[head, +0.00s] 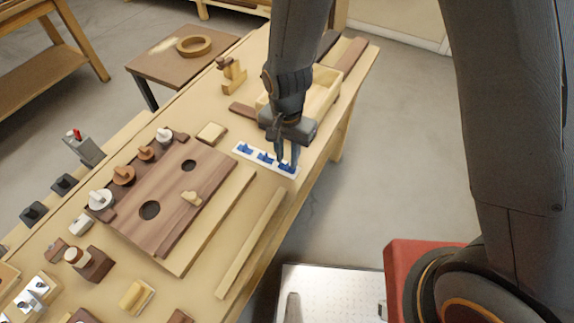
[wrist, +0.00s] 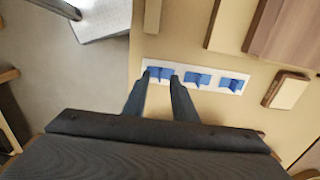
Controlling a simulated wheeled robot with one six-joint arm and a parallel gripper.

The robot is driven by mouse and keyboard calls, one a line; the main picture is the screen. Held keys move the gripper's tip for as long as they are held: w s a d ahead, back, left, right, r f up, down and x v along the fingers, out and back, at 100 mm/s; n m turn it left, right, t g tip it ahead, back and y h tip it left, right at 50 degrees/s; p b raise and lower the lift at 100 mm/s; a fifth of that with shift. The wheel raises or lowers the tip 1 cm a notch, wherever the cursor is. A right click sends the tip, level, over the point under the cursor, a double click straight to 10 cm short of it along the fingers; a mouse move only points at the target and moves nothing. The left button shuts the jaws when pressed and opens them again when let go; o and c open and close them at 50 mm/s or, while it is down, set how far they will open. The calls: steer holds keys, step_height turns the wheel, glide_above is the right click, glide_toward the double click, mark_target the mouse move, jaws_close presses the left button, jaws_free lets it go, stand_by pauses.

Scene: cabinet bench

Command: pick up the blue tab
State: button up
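A white strip (head: 276,165) lies on the bench top and carries three blue tabs in a row. The head view shows a left tab (head: 245,148), a middle tab (head: 265,158) and a right tab (head: 288,169) by my gripper (head: 283,160). In the wrist view my gripper (wrist: 161,80) points at the strip (wrist: 214,81), its fingers apart. The tab at the strip's left end (wrist: 159,74) shows between the fingertips. The other tabs (wrist: 197,78) and (wrist: 232,84) stand clear to the right. Whether the fingertips touch the tab cannot be told.
A wooden tray (head: 325,95) stands behind my gripper. A brown board with holes (head: 165,190) lies to the left, and a long wooden strip (head: 250,243) lies in front. A small block (wrist: 286,91) is beside the white strip's right end in the wrist view.

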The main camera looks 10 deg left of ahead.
steer(key=shift+f, duration=1)
steer(key=shift+c, duration=0.3)
jaws_close()
steer(key=shift+r, duration=0.15)
